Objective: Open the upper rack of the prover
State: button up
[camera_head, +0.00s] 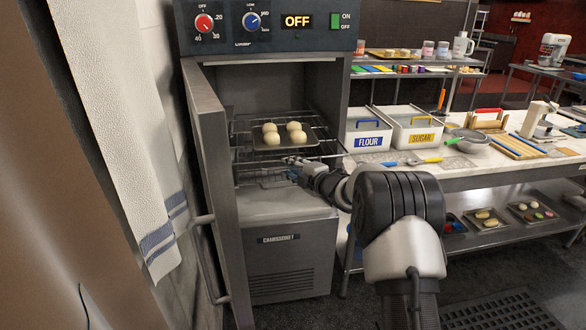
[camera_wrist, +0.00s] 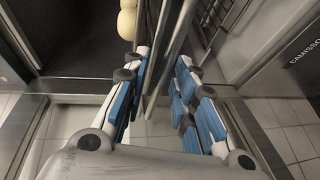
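The prover (camera_head: 265,65) stands at the left with its door (camera_head: 212,150) swung open. Inside, the upper wire rack (camera_head: 241,157) bears a dark tray (camera_head: 310,141) with several pale dough balls (camera_head: 283,132). My gripper (camera_head: 290,161) is at the front edge of the upper rack, under the tray. In the wrist view my gripper's (camera_wrist: 163,65) blue-padded fingers stand apart, with metal rods of the rack (camera_wrist: 168,50) running between them. I cannot tell whether either pad touches the rods. A dough ball shows at the top (camera_wrist: 127,22).
A lower wire rack (camera_head: 258,177) sits beneath. The open door with its handle (camera_head: 205,255) bounds the left side. A worktable (camera_head: 480,172) with flour (camera_head: 368,135) and sugar bins (camera_head: 412,130) stands close on the right.

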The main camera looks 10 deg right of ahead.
jog(key=shift+s, duration=0.15)
jog(key=v, duration=1.2)
jog(key=shift+r, duration=0.1)
jog(key=s+d+r+m+g+h, duration=0.2)
jog(key=s+r+m+h, duration=0.3)
jog(key=s, duration=0.3)
jog(key=s+d+r+m+g+h, duration=0.1)
jog(key=s+r+m+h, duration=0.25)
jog(key=s+m, duration=0.35)
jog(key=s+a+f+m+g, duration=0.2)
jog(key=s+m, duration=0.1)
jog(key=s, duration=0.7)
jog(key=s+a+f+m+g+y, duration=0.1)
jog(key=s+a+f+m+g, duration=0.1)
jog(key=s, duration=0.9)
jog(key=s+a+f+m+g+y, duration=0.1)
jog(key=s+a+f+m+g, duration=0.1)
jog(key=s, duration=0.8)
jog(key=a+m+g, duration=0.1)
jog(key=a+m, duration=0.1)
jog(key=shift+s+f+m, duration=0.25)
jog(key=shift+m, duration=0.05)
